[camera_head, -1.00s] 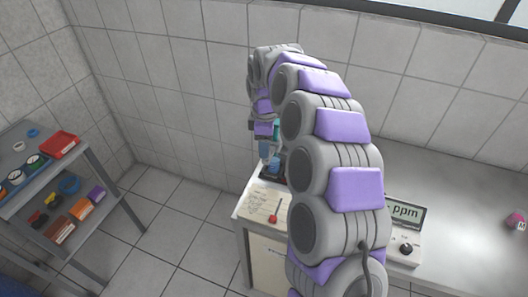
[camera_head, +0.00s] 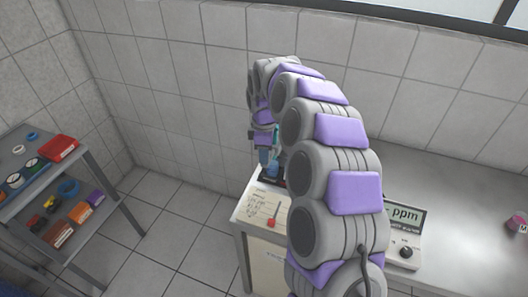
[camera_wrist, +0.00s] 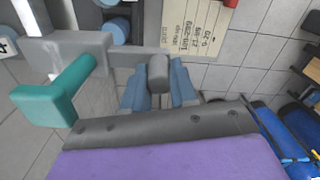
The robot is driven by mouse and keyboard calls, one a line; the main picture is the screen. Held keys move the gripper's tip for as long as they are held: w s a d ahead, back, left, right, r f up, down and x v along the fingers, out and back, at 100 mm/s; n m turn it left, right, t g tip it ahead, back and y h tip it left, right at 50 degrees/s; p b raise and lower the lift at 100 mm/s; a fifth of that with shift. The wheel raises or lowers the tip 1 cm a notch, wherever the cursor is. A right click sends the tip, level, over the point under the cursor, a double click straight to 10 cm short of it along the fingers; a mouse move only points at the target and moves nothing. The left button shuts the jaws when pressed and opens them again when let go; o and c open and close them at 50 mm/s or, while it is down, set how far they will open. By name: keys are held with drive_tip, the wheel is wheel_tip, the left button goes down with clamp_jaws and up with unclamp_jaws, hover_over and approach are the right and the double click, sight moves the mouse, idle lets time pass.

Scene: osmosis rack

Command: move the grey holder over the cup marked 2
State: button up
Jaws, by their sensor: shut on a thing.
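The grey holder (camera_wrist: 80,50) is a flat grey bar with a teal handle (camera_wrist: 55,95) and a short grey round end (camera_wrist: 158,75). In the wrist view my gripper (camera_wrist: 157,88) has its blue fingers shut on that round end. A pale upright rod (camera_wrist: 30,22) shows at the holder's far left part. A blue round cup-like thing (camera_wrist: 115,30) lies beyond the bar. A label reading 4 is cut off at the left edge; I cannot read a 2 anywhere. In the head view my gripper (camera_head: 265,157) is over the bench's left end, mostly hidden by my arm.
A ppm meter (camera_head: 405,225) stands right of my arm, and a small magenta block (camera_head: 517,222) is at the far right. A shelf rack with a red tray (camera_head: 59,148) stands left, across open floor.

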clamp_jaws()
drive_tip(key=shift+w, duration=0.1)
drive_tip(key=shift+d, duration=0.1)
drive_tip(key=s+d+p, duration=0.2)
drive_tip(key=d+p, duration=0.1)
drive_tip(key=d, duration=0.3)
drive_tip(key=shift+s+d, duration=0.15)
drive_tip(key=shift+s, duration=0.15)
drive_tip(key=shift+r, duration=0.1)
drive_tip(key=o, duration=0.8)
unclamp_jaws()
